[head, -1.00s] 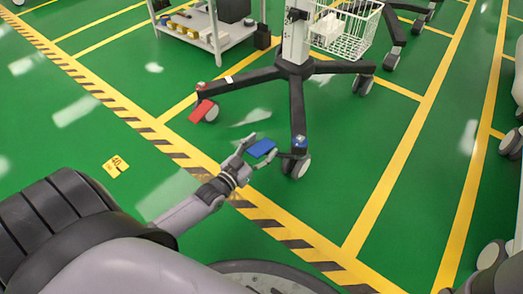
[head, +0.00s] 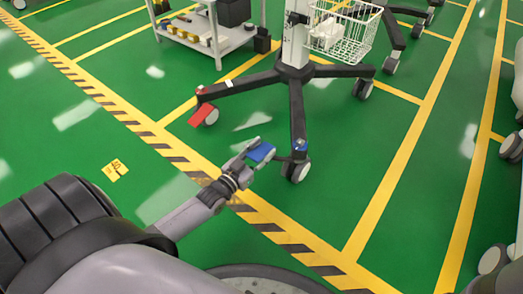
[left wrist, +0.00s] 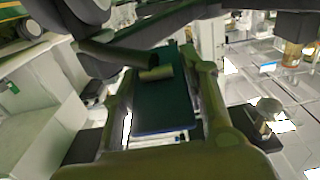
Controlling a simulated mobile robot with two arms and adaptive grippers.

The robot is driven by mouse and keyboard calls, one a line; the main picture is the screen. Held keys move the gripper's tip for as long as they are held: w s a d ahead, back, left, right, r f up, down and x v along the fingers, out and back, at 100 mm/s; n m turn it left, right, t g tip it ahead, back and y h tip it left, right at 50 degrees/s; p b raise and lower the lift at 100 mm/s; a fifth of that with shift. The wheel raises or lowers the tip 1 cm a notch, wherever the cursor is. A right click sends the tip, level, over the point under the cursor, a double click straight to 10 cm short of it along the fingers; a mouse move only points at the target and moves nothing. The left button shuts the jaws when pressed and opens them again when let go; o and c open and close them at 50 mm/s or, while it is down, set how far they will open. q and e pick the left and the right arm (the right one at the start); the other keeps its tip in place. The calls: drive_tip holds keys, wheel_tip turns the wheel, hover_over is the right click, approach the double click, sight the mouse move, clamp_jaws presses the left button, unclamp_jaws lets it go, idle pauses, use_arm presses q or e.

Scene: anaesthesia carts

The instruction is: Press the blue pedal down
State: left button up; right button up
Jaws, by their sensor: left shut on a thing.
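The blue pedal (head: 261,153) sticks out from the near leg of a wheeled cart stand, beside its caster (head: 300,171). My left gripper (head: 255,149) reaches it from the left and is shut on it, with fingers at its sides. In the left wrist view, the pedal (left wrist: 163,112) looks like a dark flat plate between the two fingers. I cannot tell how far down it is tilted. My right gripper is in neither view.
A red pedal (head: 201,114) hangs at the cart's left leg (head: 240,84). A white wire basket (head: 345,30) is on the cart's column. A grey shelf trolley (head: 213,42) stands behind. The green floor in front is clear.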

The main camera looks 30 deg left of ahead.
use_arm(q)
drive_tip(key=shift+c, duration=0.6)
drive_tip(key=shift+f, duration=0.1)
drive_tip(key=shift+f+t+b, duration=0.15)
drive_tip(key=shift+t+b, duration=0.25)
drive_tip(key=shift+b, duration=0.25)
drive_tip(key=t+b, duration=0.2)
drive_tip(key=b, duration=0.1)
drive_tip(key=shift+s+h, duration=0.1)
drive_tip(key=shift+h, duration=0.2)
drive_tip(key=shift+t+b, duration=0.65)
drive_tip(key=shift+t, duration=0.15)
drive_tip(key=shift+s+t, duration=0.1)
drive_tip(key=shift+t, duration=0.4)
drive_tip(key=shift+r, duration=0.2)
drive_tip(key=o, duration=1.2)
drive_tip(key=shift+c, duration=0.2)
drive_tip(key=shift+s, duration=0.1)
